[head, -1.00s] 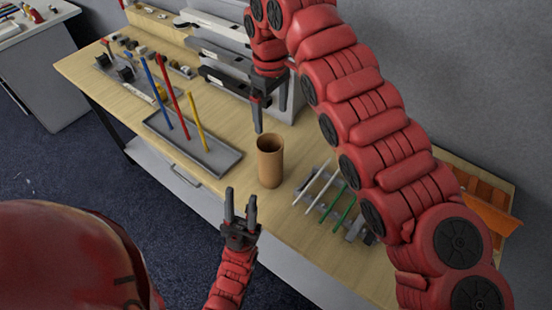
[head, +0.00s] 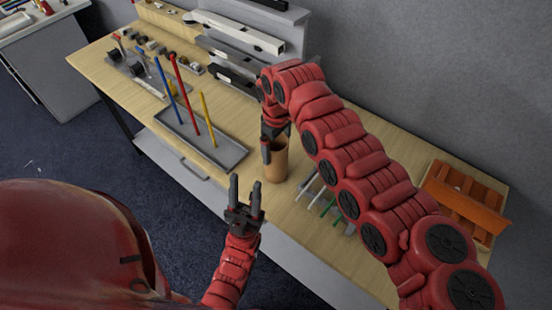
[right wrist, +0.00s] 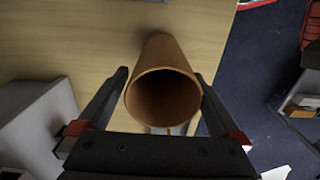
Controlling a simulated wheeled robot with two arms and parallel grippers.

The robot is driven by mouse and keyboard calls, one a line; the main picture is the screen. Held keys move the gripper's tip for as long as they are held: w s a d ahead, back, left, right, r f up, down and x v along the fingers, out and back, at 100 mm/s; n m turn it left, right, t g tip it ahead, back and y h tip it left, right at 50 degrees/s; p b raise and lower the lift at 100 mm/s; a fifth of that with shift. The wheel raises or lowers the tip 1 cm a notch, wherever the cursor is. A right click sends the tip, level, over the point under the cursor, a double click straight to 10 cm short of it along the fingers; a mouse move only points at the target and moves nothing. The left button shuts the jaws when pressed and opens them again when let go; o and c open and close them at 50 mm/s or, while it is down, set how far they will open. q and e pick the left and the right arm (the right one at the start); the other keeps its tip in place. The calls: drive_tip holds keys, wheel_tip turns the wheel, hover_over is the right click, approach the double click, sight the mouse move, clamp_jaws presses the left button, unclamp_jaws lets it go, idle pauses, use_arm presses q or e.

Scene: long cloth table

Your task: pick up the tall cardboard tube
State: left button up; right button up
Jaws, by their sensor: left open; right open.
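The brown cardboard tube (head: 277,170) stands upright on the wooden table, its open top facing up. My right gripper (head: 274,155) is open at the tube's upper part and hides part of its rim. In the right wrist view the tube (right wrist: 165,57) lies between the two open fingers, with its hollow mouth towards the camera; I cannot tell whether either finger touches it. My left gripper (head: 245,191) is open and empty, in front of the table's front edge and apart from the tube.
A grey tray (head: 228,152) with upright blue, red and yellow rods stands left of the tube. A rack with white and green rods (head: 318,198) lies close on its right. An orange compartment box (head: 465,202) is at the far right. Grey shelves (head: 240,55) stand behind.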

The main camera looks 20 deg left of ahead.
drive_tip(key=f, duration=0.1)
drive_tip(key=f+p, duration=0.2)
drive_tip(key=shift+s+f, duration=0.25)
drive_tip(key=shift+f, duration=0.05)
drive_tip(key=shift+w+f, duration=0.1)
drive_tip(key=shift+f, duration=0.2)
drive_tip(key=c, duration=1.1)
